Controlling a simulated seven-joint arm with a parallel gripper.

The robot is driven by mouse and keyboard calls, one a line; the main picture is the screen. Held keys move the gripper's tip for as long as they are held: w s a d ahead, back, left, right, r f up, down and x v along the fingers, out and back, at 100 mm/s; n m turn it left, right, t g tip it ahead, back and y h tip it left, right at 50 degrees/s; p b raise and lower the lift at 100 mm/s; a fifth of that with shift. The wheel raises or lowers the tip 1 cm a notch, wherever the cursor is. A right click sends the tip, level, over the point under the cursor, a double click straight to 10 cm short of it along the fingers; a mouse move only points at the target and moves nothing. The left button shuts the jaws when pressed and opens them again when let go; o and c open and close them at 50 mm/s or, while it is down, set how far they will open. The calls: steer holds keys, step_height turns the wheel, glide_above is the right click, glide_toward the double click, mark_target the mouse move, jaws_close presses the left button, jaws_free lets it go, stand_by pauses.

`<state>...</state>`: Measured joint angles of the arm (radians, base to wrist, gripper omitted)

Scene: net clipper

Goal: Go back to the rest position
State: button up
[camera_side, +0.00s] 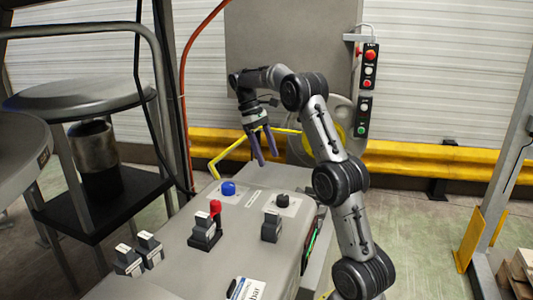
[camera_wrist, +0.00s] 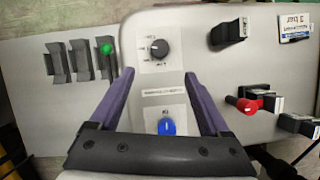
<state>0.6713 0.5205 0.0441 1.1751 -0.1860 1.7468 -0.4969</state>
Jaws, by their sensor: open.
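My gripper (camera_side: 266,160) hangs in the air above the far end of the grey control box (camera_side: 180,245), its purple fingers pointing down. In the wrist view my gripper (camera_wrist: 158,76) has its two fingers spread apart with nothing between them. Below it, the wrist view shows a black knob (camera_wrist: 160,49) and a blue button (camera_wrist: 166,126) on a light plate. In the side view the blue button (camera_side: 228,188) and the black knob (camera_side: 282,200) stand clear of the fingers. My arm is bent, raised from the right side.
A red-handled switch (camera_side: 215,207) and several dark blocks stand on the box. A red-and-black button pendant (camera_side: 368,90) hangs behind. A yellow rail (camera_side: 430,160) runs along the wall. Air around the gripper looks free.

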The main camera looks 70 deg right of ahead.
stand_by(0.3)
steer(key=s+a+r+n+t+h, duration=0.1)
steer(key=s+a+r+n+t, duration=0.1)
steer(key=a+r, duration=0.55)
steer(key=s+a+r+n+t+h, duration=0.15)
steer(key=a+r, duration=0.25)
steer(key=a, duration=0.6)
steer(key=s+a+f+t, duration=0.3)
steer(key=s+a+t, duration=0.1)
steer(key=s+a, duration=0.45)
steer(key=s+a+f+m+t+y, duration=0.1)
steer(key=s+a+f+t, duration=0.1)
steer(key=f, duration=0.7)
steer(key=shift+s+a+y, duration=0.35)
steer(key=shift+s+a, duration=0.1)
steer(key=shift+a, duration=0.55)
steer(key=shift+m+t, duration=0.25)
